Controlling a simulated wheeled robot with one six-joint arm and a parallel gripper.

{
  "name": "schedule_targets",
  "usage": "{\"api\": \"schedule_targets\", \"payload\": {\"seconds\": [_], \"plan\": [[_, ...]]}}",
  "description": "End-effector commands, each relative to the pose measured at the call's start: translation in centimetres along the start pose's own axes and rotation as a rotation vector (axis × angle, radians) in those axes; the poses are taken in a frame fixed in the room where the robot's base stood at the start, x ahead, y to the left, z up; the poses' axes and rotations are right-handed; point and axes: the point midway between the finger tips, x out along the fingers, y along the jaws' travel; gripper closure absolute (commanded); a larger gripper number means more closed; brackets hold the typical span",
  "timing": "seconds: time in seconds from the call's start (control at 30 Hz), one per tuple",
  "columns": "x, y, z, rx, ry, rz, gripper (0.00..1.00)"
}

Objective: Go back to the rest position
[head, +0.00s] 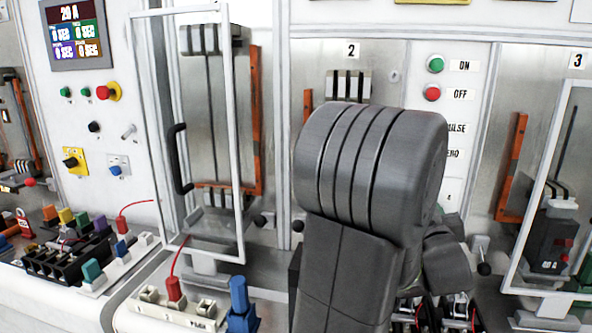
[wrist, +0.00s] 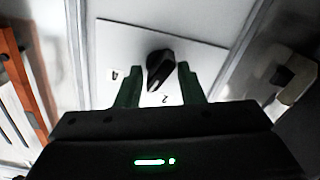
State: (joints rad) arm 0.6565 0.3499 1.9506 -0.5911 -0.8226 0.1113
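My gripper (wrist: 155,82) shows in the wrist view, its two green-tinted fingers spread apart. A black knob (wrist: 160,66) on a white plate (wrist: 205,50) appears between the fingers in the picture. I cannot tell how far the fingertips are from it, and I see no contact. In the head view my grey arm (head: 370,170) fills the middle and hides the gripper and part of the panel around bay 2.
A framed clear door (head: 240,130) with a black handle (head: 180,160) stands left of my arm. Another framed door (head: 545,170) is at the right. Green (head: 435,64) and red (head: 432,93) buttons sit on the panel. Leads and blocks crowd the bench (head: 75,310).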

Motion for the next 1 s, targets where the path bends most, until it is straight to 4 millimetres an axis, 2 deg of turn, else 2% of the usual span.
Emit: {"api": "schedule_targets", "payload": {"seconds": [0.5,0.7,1.0], "plan": [[-0.01,-0.13,-0.02,-0.403,0.0,0.0,0.65],[-0.02,-0.15,0.01,-0.49,-0.001,0.0,0.65],[-0.02,-0.16,0.06,-0.517,-0.001,0.001,0.65]]}}
